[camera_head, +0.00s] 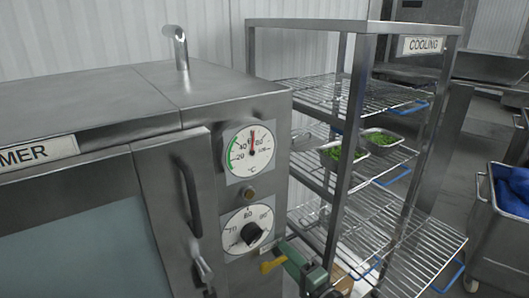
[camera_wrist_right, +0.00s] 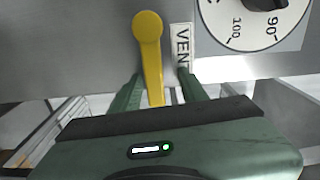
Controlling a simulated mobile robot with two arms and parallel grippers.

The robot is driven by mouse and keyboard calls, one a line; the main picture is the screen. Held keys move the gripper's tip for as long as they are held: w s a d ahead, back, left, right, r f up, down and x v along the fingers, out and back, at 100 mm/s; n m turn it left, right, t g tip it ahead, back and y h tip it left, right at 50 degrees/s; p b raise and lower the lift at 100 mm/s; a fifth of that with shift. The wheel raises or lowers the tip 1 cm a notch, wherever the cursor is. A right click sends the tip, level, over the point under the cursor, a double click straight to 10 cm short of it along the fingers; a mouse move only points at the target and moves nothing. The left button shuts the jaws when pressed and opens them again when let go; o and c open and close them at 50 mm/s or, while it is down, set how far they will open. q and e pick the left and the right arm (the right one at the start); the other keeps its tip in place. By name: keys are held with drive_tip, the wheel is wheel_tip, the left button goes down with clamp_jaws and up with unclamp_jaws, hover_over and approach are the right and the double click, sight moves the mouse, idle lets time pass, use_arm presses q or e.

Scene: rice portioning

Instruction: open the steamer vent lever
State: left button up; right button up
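The yellow vent lever (camera_wrist_right: 149,58) is on the steel steamer front, beside a partly hidden label starting "VEN" (camera_wrist_right: 182,48). In the right wrist view its round end is at the top and its arm runs down between my fingers. In the head view the lever (camera_head: 271,265) shows small, below the lower dial. My right gripper (camera_wrist_right: 160,82) is open, with one green finger on each side of the lever and a gap visible on the right side. In the head view my right gripper (camera_head: 290,253) is at the steamer's lower right corner. My left gripper is not in view.
The steamer has a temperature gauge (camera_head: 249,150), a lower dial with a black knob (camera_head: 243,228) and a door handle (camera_head: 188,195). A wire cooling rack (camera_head: 352,120) with trays of green food stands close on the right. A steel bin (camera_head: 497,235) is further right.

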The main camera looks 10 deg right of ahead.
drive_tip(key=o, duration=0.9)
drive_tip(key=shift+f, duration=0.1)
drive_tip(key=shift+c, duration=0.2)
drive_tip(key=v, duration=0.8)
drive_tip(key=shift+b, duration=0.4)
